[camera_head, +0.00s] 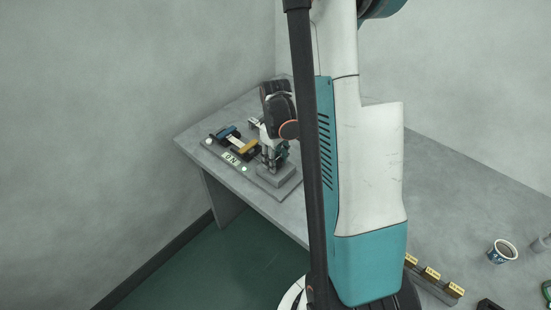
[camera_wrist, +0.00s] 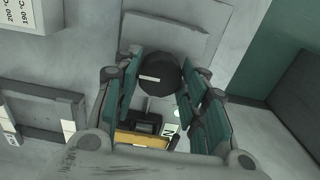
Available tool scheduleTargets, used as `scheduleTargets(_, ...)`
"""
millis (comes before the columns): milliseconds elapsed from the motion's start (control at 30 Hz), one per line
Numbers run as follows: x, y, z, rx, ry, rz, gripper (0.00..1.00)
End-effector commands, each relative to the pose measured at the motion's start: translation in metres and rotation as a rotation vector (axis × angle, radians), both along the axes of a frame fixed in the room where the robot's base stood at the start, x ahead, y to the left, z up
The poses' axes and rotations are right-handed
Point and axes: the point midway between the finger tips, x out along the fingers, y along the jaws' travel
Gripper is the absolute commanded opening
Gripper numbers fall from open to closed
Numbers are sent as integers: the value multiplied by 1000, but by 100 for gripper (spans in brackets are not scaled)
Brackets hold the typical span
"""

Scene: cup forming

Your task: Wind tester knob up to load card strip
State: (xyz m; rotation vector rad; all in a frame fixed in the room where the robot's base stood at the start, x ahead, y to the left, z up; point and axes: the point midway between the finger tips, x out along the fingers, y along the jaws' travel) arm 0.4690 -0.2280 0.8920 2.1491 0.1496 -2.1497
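The tester's black round knob (camera_wrist: 160,73) with a white mark line shows in the middle of the wrist view. In the head view my gripper (camera_head: 274,152) is low over the tester's grey base (camera_head: 278,178) on the table. The tester's yellow clamp bar (camera_head: 248,147) and blue bar (camera_head: 226,132) lie left of it, with a pale strip (camera_head: 236,140) between them. The yellow bar also shows in the wrist view (camera_wrist: 140,138).
My arm hides the table's middle. At right are a cup (camera_head: 502,251) and a block with yellow labels (camera_head: 433,273). A box with temperature labels (camera_wrist: 20,15) shows in the wrist view.

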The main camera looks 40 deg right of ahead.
Motion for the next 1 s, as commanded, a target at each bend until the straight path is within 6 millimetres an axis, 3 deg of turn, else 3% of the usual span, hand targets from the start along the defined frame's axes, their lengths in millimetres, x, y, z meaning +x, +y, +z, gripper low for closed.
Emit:
scheduleTargets(67, 0, 0, 0, 0, 0, 0, 13)
scheduleTargets(467, 0, 0, 0, 0, 0, -45, 13)
scheduleTargets(1000, 0, 0, -1, 0, 0, -447, 13)
